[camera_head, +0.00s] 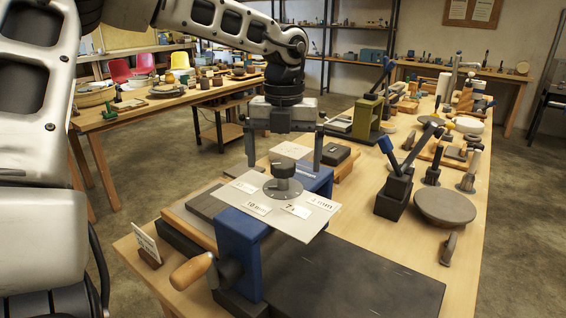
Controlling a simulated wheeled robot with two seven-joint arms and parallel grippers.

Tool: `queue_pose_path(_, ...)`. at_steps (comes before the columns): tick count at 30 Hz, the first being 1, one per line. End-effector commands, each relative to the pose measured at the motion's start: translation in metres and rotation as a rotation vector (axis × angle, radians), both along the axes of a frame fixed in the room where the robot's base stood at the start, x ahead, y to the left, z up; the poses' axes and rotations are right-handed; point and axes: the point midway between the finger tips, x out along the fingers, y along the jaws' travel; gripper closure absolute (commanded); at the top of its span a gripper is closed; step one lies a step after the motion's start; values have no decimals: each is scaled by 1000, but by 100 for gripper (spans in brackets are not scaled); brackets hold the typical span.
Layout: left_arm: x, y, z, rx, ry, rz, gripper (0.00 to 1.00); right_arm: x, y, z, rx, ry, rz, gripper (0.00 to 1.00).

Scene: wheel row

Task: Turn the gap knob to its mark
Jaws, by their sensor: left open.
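The gap knob (284,187) is a dark upright knob on a round grey disc. It sits on a pale plate (240,195) carrying several small white labels, one seeming to read 10 and another 7. The plate lies on top of a blue roller frame (238,250) on the near bench. My left gripper (285,163) points down above and around the knob's top in the picture, with its two fingers wide apart, one on each side. I cannot tell which mark the knob points to. My right gripper is out of view.
A wooden crank handle (190,271) sticks out at the frame's near left, by a small sign card (147,246). A dark slab (350,285) lies in front. A round grey wheel (445,206) and lever tools (396,185) stand to the right.

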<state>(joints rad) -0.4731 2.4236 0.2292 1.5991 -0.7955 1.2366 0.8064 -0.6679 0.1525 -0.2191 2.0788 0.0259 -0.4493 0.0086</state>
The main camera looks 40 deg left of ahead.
Motion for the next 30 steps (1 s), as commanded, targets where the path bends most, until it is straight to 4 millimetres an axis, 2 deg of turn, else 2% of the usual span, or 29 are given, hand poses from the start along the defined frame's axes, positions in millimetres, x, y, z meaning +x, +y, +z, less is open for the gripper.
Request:
queue_pose_path(18, 0, 0, 64, 1, -1, 0, 0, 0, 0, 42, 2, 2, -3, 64)
queue_pose_path(30, 0, 0, 67, 1, -1, 0, 0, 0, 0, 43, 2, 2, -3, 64)
